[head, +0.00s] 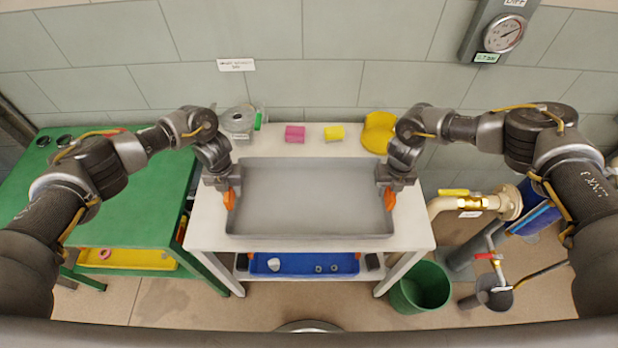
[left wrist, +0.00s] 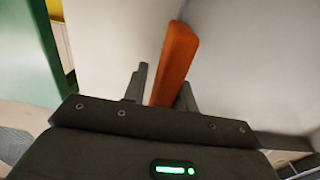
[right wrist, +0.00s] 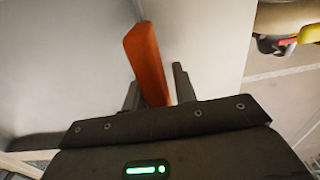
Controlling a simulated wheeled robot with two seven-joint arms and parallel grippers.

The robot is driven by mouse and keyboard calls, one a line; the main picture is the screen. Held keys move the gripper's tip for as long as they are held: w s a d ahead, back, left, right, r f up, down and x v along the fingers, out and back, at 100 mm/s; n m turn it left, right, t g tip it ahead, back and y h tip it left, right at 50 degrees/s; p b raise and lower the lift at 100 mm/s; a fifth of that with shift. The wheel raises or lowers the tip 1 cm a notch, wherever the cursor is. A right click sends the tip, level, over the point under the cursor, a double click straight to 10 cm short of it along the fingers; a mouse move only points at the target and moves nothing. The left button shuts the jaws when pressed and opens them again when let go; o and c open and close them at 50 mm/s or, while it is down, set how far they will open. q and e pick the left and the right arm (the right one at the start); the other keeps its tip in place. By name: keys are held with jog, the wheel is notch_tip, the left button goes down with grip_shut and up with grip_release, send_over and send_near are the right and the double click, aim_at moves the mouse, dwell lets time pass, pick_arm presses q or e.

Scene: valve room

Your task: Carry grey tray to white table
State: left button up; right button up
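The grey tray (head: 312,200) is a wide, shallow, empty tray, level over the white table (head: 210,235). Whether it rests on the top or hangs just above it is hard to tell. It has an orange handle on each short side. My left gripper (head: 226,194) is at the left handle, which stands between its fingers in the left wrist view (left wrist: 172,65). My right gripper (head: 390,192) is at the right handle, between its fingers in the right wrist view (right wrist: 148,65). Both look closed on the handles, though the finger contact is partly hidden.
Behind the tray are a pink block (head: 295,134), a yellow block (head: 334,133), a yellow part (head: 378,131) and a clear container (head: 238,120). A green table (head: 130,210) stands left. A green bin (head: 420,288) and valve pipes (head: 470,203) stand right. A blue tray (head: 300,264) sits below.

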pick_arm(q)
jog(key=shift+o, duration=0.8)
jog(key=shift+r, duration=0.1)
pick_arm(e)
jog(key=shift+o, duration=0.8)
jog(key=shift+a+r, duration=0.1)
pick_arm(q)
jog(key=shift+s+d+r, duration=0.1)
jog(key=shift+s+r, duration=0.05)
pick_arm(e)
jog(key=shift+s+r, duration=0.15)
pick_arm(q)
jog(key=shift+r, duration=0.15)
notch_tip(320, 180, up, 12)
jog(key=shift+f, duration=0.15)
pick_arm(e)
notch_tip(320, 180, up, 12)
jog(key=shift+f, duration=0.1)
